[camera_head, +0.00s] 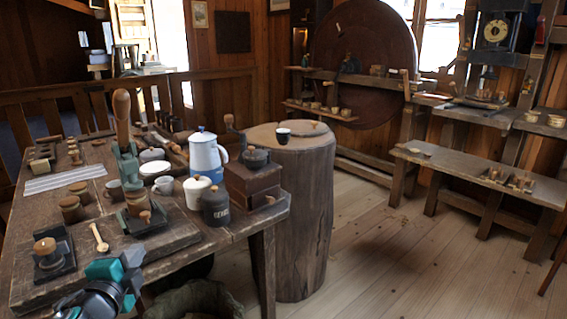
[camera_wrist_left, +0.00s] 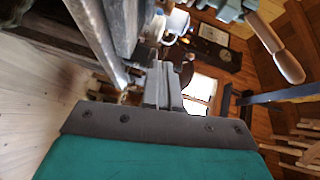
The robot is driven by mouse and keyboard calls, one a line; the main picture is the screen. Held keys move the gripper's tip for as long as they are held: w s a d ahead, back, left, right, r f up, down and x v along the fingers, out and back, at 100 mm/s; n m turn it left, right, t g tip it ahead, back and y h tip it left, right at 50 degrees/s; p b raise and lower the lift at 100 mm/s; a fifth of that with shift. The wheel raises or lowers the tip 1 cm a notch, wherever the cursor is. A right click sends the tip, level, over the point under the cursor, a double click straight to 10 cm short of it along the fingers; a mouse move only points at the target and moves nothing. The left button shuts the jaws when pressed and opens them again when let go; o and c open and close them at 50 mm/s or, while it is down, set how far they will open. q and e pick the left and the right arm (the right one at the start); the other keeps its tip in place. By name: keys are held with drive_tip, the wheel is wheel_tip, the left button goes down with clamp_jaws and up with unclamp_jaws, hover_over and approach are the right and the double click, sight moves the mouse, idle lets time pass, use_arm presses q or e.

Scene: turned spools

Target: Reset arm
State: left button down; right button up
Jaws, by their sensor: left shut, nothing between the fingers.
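My left gripper (camera_head: 130,268) is at the lower left of the head view, at the near edge of the wooden worktable (camera_head: 215,238). It is teal and black. In the left wrist view its two grey fingers (camera_wrist_left: 163,84) are together with nothing between them. It is apart from the wooden spoon (camera_head: 99,238) and the dark stand with a turned wooden knob (camera_head: 48,252), which are on the table behind it. My right gripper is in neither view.
The table holds a blue-and-white coffee pot (camera_head: 205,157), a coffee grinder (camera_head: 253,182), a dark canister (camera_head: 215,206) and several turned wooden pieces. A tree-stump stand (camera_head: 305,210) with a dark cup (camera_head: 283,136) is right of it. The plank floor (camera_head: 390,265) farther right is clear.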

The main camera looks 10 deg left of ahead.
use_arm(q)
drive_tip(key=s+d+f+n+g+h+p, duration=0.2)
drive_tip(key=s+d+f+n+p, duration=0.2)
drive_tip(key=s+d, duration=0.4)
drive_tip(key=s+d+f+n+g+h+p, duration=0.3)
drive_tip(key=s+d+f+n+p, duration=0.2)
drive_tip(key=d, duration=0.7)
drive_tip(key=s+f+n, duration=0.2)
drive_tip(key=s+f, duration=0.1)
drive_tip(key=s, duration=0.1)
drive_tip(key=shift+f+h+p, duration=0.2)
drive_tip(key=shift+h+p, duration=0.1)
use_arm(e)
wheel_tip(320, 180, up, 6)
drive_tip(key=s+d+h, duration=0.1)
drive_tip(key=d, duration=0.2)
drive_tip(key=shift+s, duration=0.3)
use_arm(q)
drive_tip(key=shift+a, duration=0.1)
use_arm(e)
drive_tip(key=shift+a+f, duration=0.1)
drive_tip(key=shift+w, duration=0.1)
use_arm(q)
drive_tip(key=shift+a+r, duration=0.1)
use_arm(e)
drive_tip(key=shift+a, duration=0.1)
